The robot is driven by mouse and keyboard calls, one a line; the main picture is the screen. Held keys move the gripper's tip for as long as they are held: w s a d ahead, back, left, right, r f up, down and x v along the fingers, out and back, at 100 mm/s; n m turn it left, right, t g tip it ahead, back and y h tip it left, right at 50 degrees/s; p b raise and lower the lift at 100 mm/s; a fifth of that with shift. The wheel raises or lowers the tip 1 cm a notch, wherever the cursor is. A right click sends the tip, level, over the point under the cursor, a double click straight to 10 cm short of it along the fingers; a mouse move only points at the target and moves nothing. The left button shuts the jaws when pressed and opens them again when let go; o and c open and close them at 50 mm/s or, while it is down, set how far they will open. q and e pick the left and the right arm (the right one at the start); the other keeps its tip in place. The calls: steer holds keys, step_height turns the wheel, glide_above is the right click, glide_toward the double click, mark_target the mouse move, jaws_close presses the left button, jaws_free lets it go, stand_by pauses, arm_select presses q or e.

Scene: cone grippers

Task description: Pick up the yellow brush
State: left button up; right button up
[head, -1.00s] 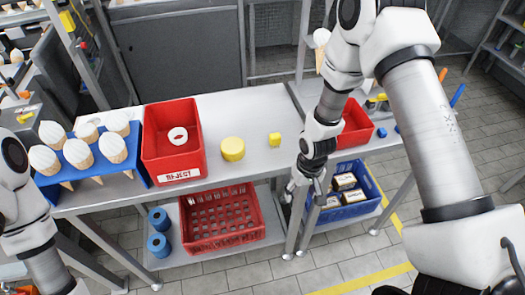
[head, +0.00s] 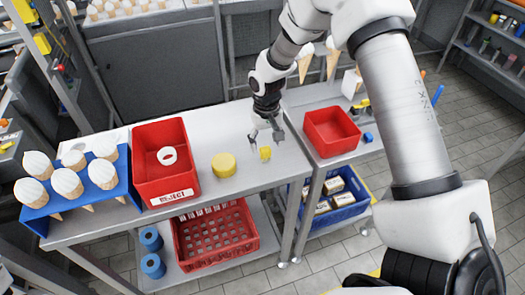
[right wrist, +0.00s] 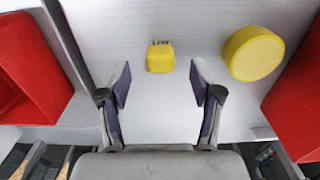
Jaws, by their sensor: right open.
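The yellow brush (head: 265,153) looks like a small yellow block on the light table, right of a round yellow tub or disc (head: 223,165). In the right wrist view the brush (right wrist: 160,58) shows dark marks along its far edge. My right gripper (head: 266,135) is over the table close to the brush. In the right wrist view its open fingers (right wrist: 160,84) are apart and empty, and the brush lies just beyond the tips, roughly centred between them. Whether a finger touches it I cannot tell. My left gripper is out of view.
A red bin (head: 151,190) holding a white ring stands left of the disc. A blue rack (head: 122,190) with several cones is further left. Another red bin (head: 331,150) stands on the table to the right. Red and blue crates sit on shelves below.

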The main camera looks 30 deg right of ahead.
mark_target(265, 148)
steer(key=f, duration=0.1)
steer(key=f+p, duration=0.1)
steer(key=f, duration=0.2)
steer(key=shift+w+f, duration=0.35)
steer(key=shift+f, duration=0.05)
steer(key=shift+s, duration=0.15)
steer(key=shift+c, duration=1)
jaws_close()
steer(key=shift+r, duration=0.1)
